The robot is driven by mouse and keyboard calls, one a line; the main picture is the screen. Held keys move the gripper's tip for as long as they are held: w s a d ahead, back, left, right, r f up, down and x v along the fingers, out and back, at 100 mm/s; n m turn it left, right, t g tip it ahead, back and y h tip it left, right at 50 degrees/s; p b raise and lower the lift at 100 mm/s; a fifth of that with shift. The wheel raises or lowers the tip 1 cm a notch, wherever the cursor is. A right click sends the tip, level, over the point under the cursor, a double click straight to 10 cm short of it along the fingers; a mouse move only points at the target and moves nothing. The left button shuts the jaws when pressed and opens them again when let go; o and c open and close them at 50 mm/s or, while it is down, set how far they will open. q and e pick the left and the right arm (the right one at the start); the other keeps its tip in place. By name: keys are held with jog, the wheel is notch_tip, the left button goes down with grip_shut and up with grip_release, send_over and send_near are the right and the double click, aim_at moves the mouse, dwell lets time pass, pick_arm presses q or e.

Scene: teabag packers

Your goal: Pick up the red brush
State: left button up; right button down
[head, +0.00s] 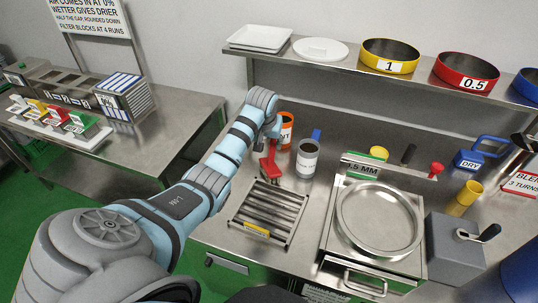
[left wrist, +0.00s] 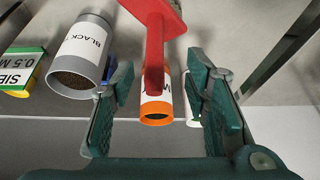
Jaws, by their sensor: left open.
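The red brush (head: 270,164) stands on the steel bench behind the slatted rack, partly hidden by my left gripper (head: 268,142). My left arm reaches over from the left. In the left wrist view, the brush's red handle (left wrist: 154,55) runs between the two dark green fingers of my left gripper (left wrist: 160,82). The fingers are apart, with a gap on both sides of the handle. The wider red part of the brush is at the top edge and is cut off. My right gripper does not show.
An orange-rimmed white cup (head: 287,133) and a grey labelled canister (head: 307,158) stand close behind and beside the brush. The slatted rack (head: 268,213) lies in front, with a round sieve pan (head: 379,218) to its right. A shelf with bowls runs above.

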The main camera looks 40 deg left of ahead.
aim_at(272, 146)
pick_arm(q)
jog(key=x, duration=0.4)
jog(key=w+b+x, duration=0.1)
jog(key=x, duration=0.1)
jog(key=shift+d+f, duration=0.2)
jog(key=shift+d, duration=0.05)
jog(key=shift+w+f, duration=0.15)
jog(key=shift+f, duration=0.05)
jog(key=shift+s+a+r, duration=0.1)
jog(key=shift+s+r, duration=0.1)
jog(key=shift+c, duration=0.3)
jog(key=shift+s, duration=0.1)
jog(key=c, duration=0.3)
grip_shut()
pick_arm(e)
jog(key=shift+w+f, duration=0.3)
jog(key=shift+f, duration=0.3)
